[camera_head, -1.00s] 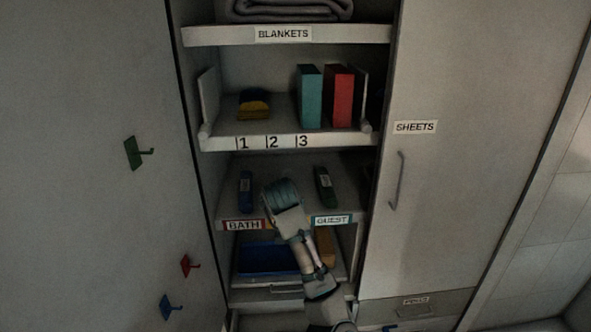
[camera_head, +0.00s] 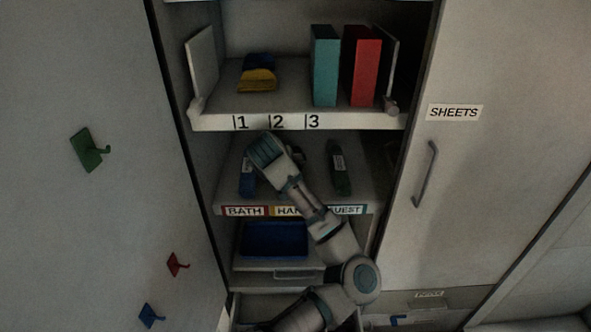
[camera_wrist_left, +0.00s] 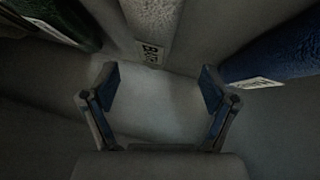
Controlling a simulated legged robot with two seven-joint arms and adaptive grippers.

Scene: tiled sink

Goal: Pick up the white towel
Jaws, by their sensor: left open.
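In the left wrist view, a pale grey-white rolled towel (camera_wrist_left: 152,18) lies at the top middle, with a small tag on its near end. A blue towel (camera_wrist_left: 285,48) is to its right and a dark green one (camera_wrist_left: 60,18) to its left. My left gripper (camera_wrist_left: 159,80) is open and empty, its fingers apart in front of the pale towel's tagged end, not around it. In the head view my arm reaches up to the labelled middle shelf, between a blue towel (camera_head: 247,176) and a green towel (camera_head: 339,168). There, the arm hides the pale towel and most of my fingers.
The shelf above, with its numbered front edge (camera_head: 300,122), holds a yellow-and-blue folded item (camera_head: 257,78), a teal box (camera_head: 324,66) and a red box (camera_head: 362,72). Below is a blue bin (camera_head: 274,240). A closed door (camera_head: 490,80) stands right; hooks line the left panel.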

